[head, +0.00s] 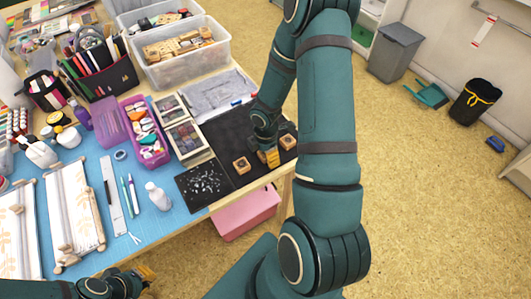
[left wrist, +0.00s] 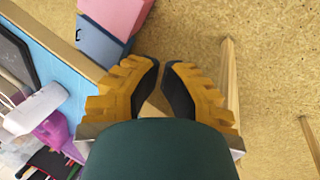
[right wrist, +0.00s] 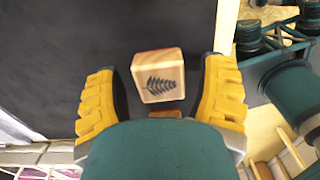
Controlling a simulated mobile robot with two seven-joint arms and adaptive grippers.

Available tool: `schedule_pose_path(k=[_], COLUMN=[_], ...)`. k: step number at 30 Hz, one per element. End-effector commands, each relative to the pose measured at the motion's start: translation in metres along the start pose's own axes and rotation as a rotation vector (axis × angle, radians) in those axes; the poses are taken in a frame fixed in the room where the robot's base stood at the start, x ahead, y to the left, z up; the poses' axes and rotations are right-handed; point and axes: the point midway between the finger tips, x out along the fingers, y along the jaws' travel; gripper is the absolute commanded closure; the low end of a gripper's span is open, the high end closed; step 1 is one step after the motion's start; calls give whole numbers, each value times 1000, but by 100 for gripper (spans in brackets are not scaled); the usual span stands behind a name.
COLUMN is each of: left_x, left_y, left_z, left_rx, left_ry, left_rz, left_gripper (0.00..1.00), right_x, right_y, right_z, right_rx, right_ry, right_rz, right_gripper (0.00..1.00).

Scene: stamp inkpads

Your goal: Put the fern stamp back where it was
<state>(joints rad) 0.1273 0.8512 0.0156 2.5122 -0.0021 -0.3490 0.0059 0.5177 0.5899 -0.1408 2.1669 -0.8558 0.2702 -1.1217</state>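The fern stamp, a light wooden block with a dark fern picture on top, shows in the right wrist view (right wrist: 160,75) on the dark mat (right wrist: 70,45). My right gripper (right wrist: 160,90) is open, its fingers wide apart on either side of the block and not visibly gripping it. In the head view the right gripper (head: 268,157) is low over the mat's near side, with one wooden block (head: 242,165) left of it and another (head: 288,141) right of it. Their pictures are too small to read there. My left gripper (left wrist: 160,75) is empty, its fingertips close together with a narrow gap.
A black speckled board (head: 203,185) lies left of the mat. Framed boxes (head: 185,138), a purple tray (head: 145,130) and a grey tray (head: 218,95) stand behind and left. A white bottle (head: 158,196) stands on the blue cloth. A pink box (head: 246,213) is below the table edge.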

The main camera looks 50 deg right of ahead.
Motion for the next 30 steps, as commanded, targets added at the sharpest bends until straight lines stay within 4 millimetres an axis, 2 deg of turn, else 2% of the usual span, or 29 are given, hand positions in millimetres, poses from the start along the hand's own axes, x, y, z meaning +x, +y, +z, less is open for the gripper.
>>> schedule_pose_path(k=[11, 14, 24, 30], left_x=[-4, -8, -29, -36], left_y=[1, 3, 11, 13], left_z=[0, -2, -11, -15], left_rx=[0, -1, -7, -10], left_ry=[0, 3, 23, 32], left_rz=[0, 0, -2, -3], left_gripper=[100, 100, 100, 100], right_x=[-5, -18, -88, -115], right_y=[0, 1, 1, 0], right_z=[0, 0, 1, 0], right_rx=[0, 1, 2, 1], right_ry=[0, 0, -1, -1], right_rz=[1, 3, 4, 2], right_gripper=[30, 30, 30, 30])
